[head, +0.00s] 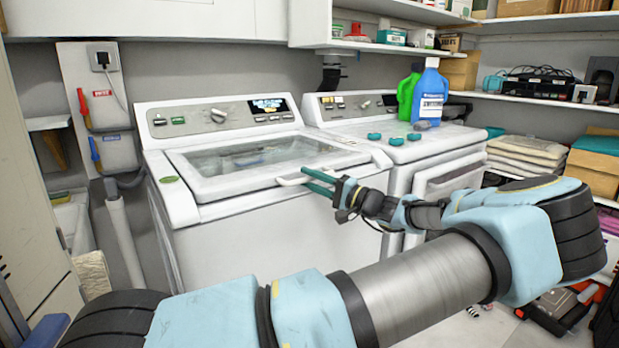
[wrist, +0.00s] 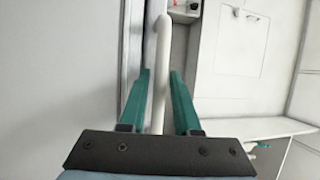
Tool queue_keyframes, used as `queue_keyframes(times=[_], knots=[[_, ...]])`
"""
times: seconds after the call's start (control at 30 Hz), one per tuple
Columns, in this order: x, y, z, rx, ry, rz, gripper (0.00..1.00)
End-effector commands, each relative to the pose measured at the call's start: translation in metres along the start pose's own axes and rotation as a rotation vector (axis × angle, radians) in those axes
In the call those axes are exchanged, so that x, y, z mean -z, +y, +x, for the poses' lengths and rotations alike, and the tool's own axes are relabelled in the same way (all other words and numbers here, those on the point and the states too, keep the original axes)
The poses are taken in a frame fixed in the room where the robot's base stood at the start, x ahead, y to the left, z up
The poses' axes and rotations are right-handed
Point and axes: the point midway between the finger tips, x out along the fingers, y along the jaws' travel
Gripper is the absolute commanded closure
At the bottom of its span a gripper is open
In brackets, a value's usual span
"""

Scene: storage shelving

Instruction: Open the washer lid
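The washer (head: 225,240) is the white top-loading machine on the left in the head view. Its lid (head: 265,158), with a glass window, lies shut. A pale handle (head: 289,181) sticks out at the lid's front edge. My gripper (head: 309,180) is at this handle, coming from the right. In the wrist view the white handle bar (wrist: 164,65) runs between the two teal fingers of my gripper (wrist: 162,80). The fingers are apart, with a visible gap on each side of the bar.
A second white machine (head: 400,150) stands to the right, with teal pucks and blue (head: 430,95) and green bottles on top. A wall cabinet (head: 150,18) hangs above the washer. Shelves with boxes (head: 598,160) line the right side.

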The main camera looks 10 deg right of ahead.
Motion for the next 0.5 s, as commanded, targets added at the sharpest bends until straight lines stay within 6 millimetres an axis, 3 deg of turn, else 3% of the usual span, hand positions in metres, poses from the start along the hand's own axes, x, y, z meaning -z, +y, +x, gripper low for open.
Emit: queue_keyframes(times=[0.27, 0.5], knots=[[-0.0001, 0.0003, 0.0021, 0.0, 0.0, 0.0, 0.69], [-0.0001, 0.0003, 0.0019, -0.001, 0.0, 0.0, 0.94]])
